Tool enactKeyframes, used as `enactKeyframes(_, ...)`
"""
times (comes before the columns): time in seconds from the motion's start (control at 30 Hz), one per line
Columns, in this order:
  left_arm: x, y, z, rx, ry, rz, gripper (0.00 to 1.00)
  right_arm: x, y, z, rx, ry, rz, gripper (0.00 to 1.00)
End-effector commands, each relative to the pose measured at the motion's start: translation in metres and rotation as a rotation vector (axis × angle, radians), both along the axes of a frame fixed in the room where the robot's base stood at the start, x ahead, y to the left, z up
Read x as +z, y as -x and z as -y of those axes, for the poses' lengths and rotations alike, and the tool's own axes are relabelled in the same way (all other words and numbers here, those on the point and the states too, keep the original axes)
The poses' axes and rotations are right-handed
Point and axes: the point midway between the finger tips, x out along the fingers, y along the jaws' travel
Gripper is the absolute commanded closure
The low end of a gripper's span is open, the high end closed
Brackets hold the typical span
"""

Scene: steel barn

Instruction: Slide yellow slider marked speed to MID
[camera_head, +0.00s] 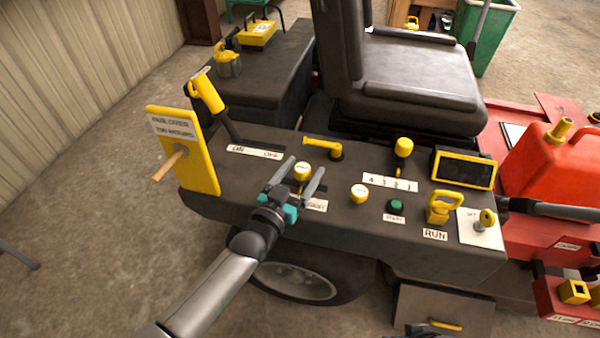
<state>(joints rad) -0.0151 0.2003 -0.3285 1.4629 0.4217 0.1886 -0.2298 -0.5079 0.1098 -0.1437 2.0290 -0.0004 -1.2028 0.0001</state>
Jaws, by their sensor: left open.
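A round yellow knob (303,170) stands on the dark console (335,225), between the fingers of my left gripper (305,169). The gripper is open, with one finger on each side of the knob; I cannot tell whether either finger touches it. A white label (315,205) beside the right finger is partly hidden and too small to read, so I cannot confirm that this knob is the speed slider. No MID mark is legible. My right gripper is not clearly visible.
A yellow lever (208,92) with an ON/OFF strip (255,152) stands left. A yellow handle (324,145) is behind the knob.

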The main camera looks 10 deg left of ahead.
Motion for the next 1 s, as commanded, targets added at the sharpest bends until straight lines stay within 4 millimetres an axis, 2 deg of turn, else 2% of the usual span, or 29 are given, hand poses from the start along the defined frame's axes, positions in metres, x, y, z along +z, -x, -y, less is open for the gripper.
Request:
enactKeyframes(0.17, 0.001, 0.007, -0.002, 0.000, -0.001, 0.000, 0.24, 0.002, -0.001, 0.000, 0.000, -0.001, 0.004, 0.50)
enactKeyframes(0.27, 0.001, 0.017, -0.005, 0.000, -0.001, -0.002, 0.24, -0.013, 0.005, 0.001, 0.000, 0.003, -0.022, 0.50)
enactKeyframes(0.67, 0.002, 0.079, -0.021, 0.000, -0.002, -0.003, 0.24, -0.055, 0.029, 0.005, 0.003, 0.014, -0.090, 0.50)
enactKeyframes(1.0, 0.001, 0.127, -0.034, -0.001, -0.002, -0.003, 0.24, -0.084, 0.042, 0.016, 0.006, 0.028, -0.098, 0.50)
